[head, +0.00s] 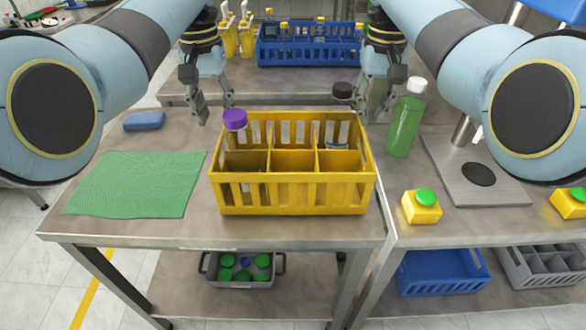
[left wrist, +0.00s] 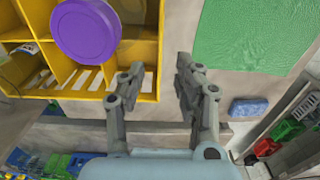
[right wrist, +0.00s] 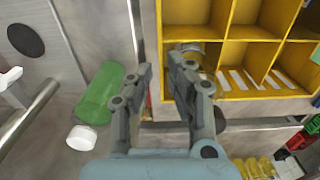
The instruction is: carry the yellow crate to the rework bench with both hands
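The yellow crate (head: 293,194) stands upright on the front steel table, its open top divided into several compartments. A purple-capped bottle (head: 234,120) rises at its back left corner; the purple cap (left wrist: 85,31) hides part of the crate (left wrist: 155,50) in the left wrist view. My left gripper (head: 203,112) is open and empty, above and behind the crate's left end. My right gripper (head: 372,112) is open and empty near its back right corner. In the right wrist view a jar (right wrist: 190,47) shows in a compartment, partly behind a finger. I cannot tell which surface is the rework bench.
A green bottle (head: 406,122) stands right of the crate, near my right gripper. A green mat (head: 137,184) and blue sponge (head: 144,121) lie left. A yellow button box (head: 421,206) stands right. A blue crate of bottles (head: 308,54) is behind. A black cap (head: 343,90) shows behind the crate.

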